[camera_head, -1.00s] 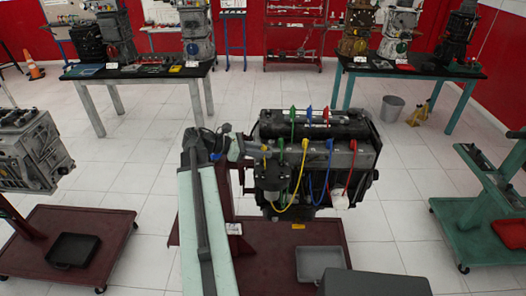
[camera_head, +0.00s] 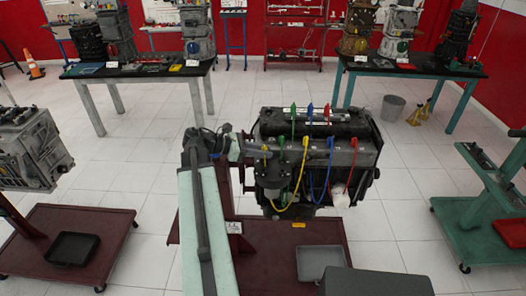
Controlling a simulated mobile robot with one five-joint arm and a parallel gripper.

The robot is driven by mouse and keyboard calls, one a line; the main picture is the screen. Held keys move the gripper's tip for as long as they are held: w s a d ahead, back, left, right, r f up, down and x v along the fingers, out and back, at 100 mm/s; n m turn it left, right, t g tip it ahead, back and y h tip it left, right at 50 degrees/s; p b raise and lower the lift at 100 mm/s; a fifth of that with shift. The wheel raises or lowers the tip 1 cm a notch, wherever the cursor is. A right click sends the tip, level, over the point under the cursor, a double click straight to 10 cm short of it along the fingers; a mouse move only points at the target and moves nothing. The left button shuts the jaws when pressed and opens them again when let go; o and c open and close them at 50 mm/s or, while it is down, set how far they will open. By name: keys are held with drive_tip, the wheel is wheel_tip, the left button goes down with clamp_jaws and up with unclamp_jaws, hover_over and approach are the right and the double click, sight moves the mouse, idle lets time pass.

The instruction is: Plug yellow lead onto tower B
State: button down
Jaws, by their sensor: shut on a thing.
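The yellow lead (camera_head: 301,177) hangs in a loop at the front of the engine (camera_head: 350,157). One yellow end (camera_head: 264,148) is at the engine's left, and another (camera_head: 306,142) is in the row of coloured plugs along the front. My gripper (camera_head: 257,149) is at the engine's left end, shut on the yellow lead by its left end. The jaws are too small and dark to show the grip clearly. Green, blue and red plugs stand upright on top. I cannot tell which post is tower B.
Green (camera_head: 282,142), blue (camera_head: 331,143) and red (camera_head: 354,143) plugs share the front row, with cables hanging below. The engine stands over a dark red trolley (camera_head: 262,262) with a grey tray (camera_head: 322,262). A green stand (camera_head: 480,215) is to the right.

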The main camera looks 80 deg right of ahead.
drive_tip(key=shift+f+b, duration=0.3)
idle(0.4)
drive_tip(key=c, duration=1.2)
unclamp_jaws()
drive_tip(key=shift+r, duration=0.1)
drive_tip(key=shift+w+a+r+p, duration=0.1)
drive_tip(key=shift+w+r+p, duration=0.1)
drive_tip(key=shift+w+p, duration=0.15)
drive_tip(key=p+v, duration=0.2)
drive_tip(key=v, duration=0.5)
